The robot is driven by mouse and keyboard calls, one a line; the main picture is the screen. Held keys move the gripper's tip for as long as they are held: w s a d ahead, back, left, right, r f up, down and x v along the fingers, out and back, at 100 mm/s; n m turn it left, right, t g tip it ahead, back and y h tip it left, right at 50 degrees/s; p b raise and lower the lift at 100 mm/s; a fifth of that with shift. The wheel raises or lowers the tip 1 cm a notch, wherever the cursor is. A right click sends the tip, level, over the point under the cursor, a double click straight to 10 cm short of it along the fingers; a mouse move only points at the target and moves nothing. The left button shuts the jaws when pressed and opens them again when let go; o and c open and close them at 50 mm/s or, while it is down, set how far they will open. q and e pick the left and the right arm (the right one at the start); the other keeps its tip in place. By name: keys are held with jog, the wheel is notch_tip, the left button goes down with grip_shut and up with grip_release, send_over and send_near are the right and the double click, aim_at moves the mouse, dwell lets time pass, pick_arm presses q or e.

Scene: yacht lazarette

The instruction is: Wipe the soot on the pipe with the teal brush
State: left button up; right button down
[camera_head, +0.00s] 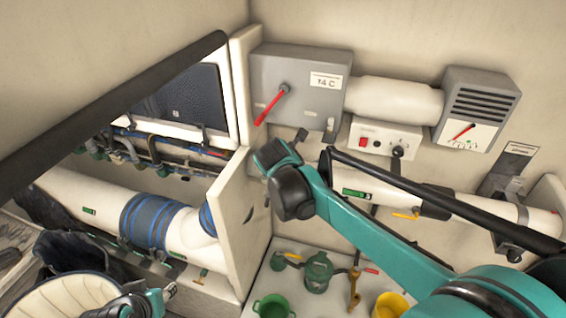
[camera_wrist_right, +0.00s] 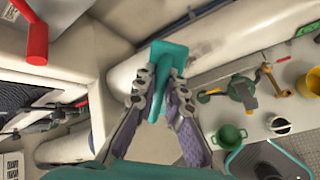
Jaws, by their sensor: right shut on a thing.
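The teal brush (camera_wrist_right: 165,62) is held between the fingers of my right gripper (camera_wrist_right: 158,103) in the right wrist view, its flat head beyond the fingertips. The white pipe (camera_wrist_right: 265,33) runs behind it, also seen in the head view (camera_head: 380,191). A dark soot smudge (camera_wrist_right: 204,48) marks the pipe just right of the brush head. I cannot tell whether the brush touches the pipe. In the head view my right arm hides the brush and soot. My left gripper (camera_head: 146,301) shows partly at the bottom left edge; its fingers are unclear.
A grey box with a red lever (camera_head: 316,84) and a small switch box (camera_head: 385,136) are above the pipe. A white partition (camera_head: 240,225) stands to its left. Below are a green pot (camera_head: 317,271), a green bucket (camera_head: 272,308) and a yellow bucket (camera_head: 392,305).

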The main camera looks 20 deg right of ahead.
jog(key=shift+w+d+f, duration=0.1)
jog(key=shift+w+d, duration=0.05)
jog(key=shift+w, duration=0.05)
jog(key=shift+s, duration=0.1)
jog(key=shift+b+x, duration=0.6)
jog(key=shift+x, duration=0.3)
dwell(0.3)
jog(key=shift+s+d, duration=0.1)
jog(key=shift+s, duration=0.1)
